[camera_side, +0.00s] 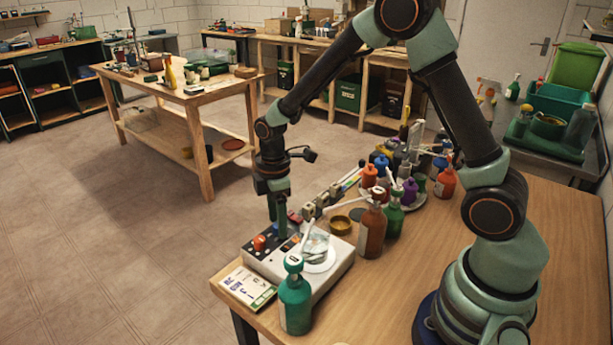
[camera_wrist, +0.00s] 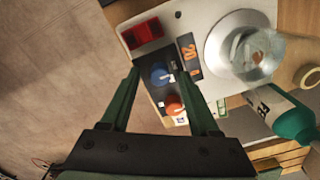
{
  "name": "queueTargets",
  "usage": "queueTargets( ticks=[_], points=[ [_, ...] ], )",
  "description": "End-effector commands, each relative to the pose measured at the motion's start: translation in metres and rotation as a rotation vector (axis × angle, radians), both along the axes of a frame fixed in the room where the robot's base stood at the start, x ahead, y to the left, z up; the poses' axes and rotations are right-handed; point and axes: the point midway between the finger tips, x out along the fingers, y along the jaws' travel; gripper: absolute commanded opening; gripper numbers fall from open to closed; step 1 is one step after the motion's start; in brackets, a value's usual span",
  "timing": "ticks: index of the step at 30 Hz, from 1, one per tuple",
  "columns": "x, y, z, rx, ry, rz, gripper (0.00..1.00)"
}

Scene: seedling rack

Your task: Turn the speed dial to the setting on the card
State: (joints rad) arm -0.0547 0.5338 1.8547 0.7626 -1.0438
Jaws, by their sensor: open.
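A white stirrer-like box (camera_side: 290,276) sits at the table's front left corner. In the wrist view its panel shows a blue dial (camera_wrist: 160,75), an orange dial (camera_wrist: 175,105), a red switch (camera_wrist: 143,33) and an orange-digit display (camera_wrist: 188,54). I cannot tell which dial sets speed. My gripper (camera_wrist: 158,68) is open, with its fingers on either side of the blue dial, apart from it as far as I can see. In the side view my gripper (camera_side: 281,232) points down over the panel. The card (camera_side: 247,288) lies in front of the box; its writing is too small to read.
A clear beaker (camera_side: 315,243) stands on the box's round plate. A green bottle (camera_side: 295,300) stands close beside the box. A brown bottle (camera_side: 371,230) and several coloured bottles crowd behind it. The table's edge is close at the left.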

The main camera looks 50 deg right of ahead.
Motion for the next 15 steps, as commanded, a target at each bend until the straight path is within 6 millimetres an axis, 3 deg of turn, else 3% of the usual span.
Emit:
queueTargets(
  ticks=[10,11,15],
  points=[
    [0.0,0.0,-0.005,0.0,-0.001,0.0,0.62],
    [0.0,0.0,-0.0049,0.0,-0.001,0.0,0.58],
    [0.0,0.0,-0.0048,0.0,-0.001,0.0,0.04]
  ],
)
